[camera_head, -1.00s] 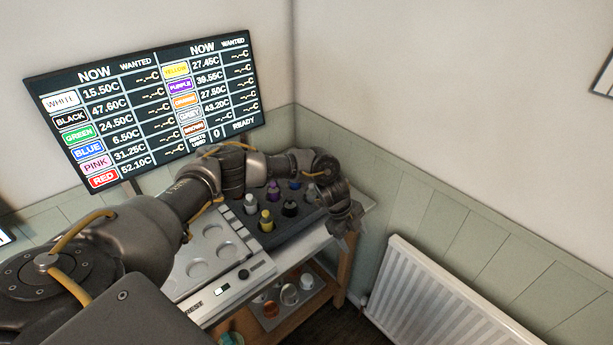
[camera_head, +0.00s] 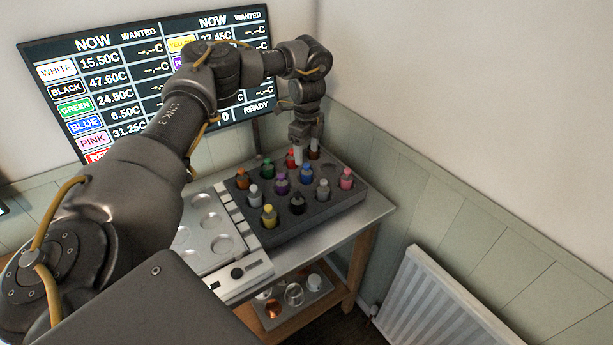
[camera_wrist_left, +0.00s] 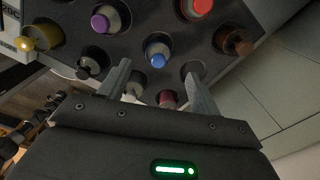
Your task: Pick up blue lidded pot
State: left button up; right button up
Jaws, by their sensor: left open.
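The blue lidded pot (camera_head: 307,171) stands upright in a dark rack (camera_head: 325,210) among other pots with coloured lids. My left gripper (camera_head: 306,156) is above the back part of the rack, pointing down, close to the red and brown lids in the head view. In the left wrist view its open fingers (camera_wrist_left: 158,74) are empty, and the blue lid (camera_wrist_left: 157,54) shows between and just beyond the tips. Whether the fingertips are level with the lid I cannot tell. My right gripper is not in view.
Red (camera_wrist_left: 195,6), purple (camera_wrist_left: 104,20), pink (camera_head: 346,178) and grey (camera_head: 322,188) lidded pots surround the blue one closely. A pale panel with round recesses (camera_head: 205,235) lies left of the rack. A screen (camera_head: 100,75) stands behind; a radiator (camera_head: 450,300) is at right.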

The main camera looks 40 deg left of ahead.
aim_at(306, 164)
pick_arm(q)
jog(key=shift+w+f, duration=0.2)
jog(key=shift+f, duration=0.55)
jog(key=shift+a+f, duration=0.1)
jog(key=shift+f, duration=0.15)
jog(key=shift+s, duration=0.15)
jog(key=shift+s+f+p, duration=0.1)
jog(key=shift+f+p, duration=0.2)
notch_tip(306, 164, down, 5)
jog(key=shift+r+p, duration=0.2)
jog(key=shift+p, duration=0.4)
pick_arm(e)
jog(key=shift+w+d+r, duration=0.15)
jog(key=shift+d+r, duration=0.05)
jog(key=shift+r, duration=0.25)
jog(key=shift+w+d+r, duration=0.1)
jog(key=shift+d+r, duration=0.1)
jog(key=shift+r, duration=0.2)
pick_arm(q)
jog(key=shift+c, duration=0.2)
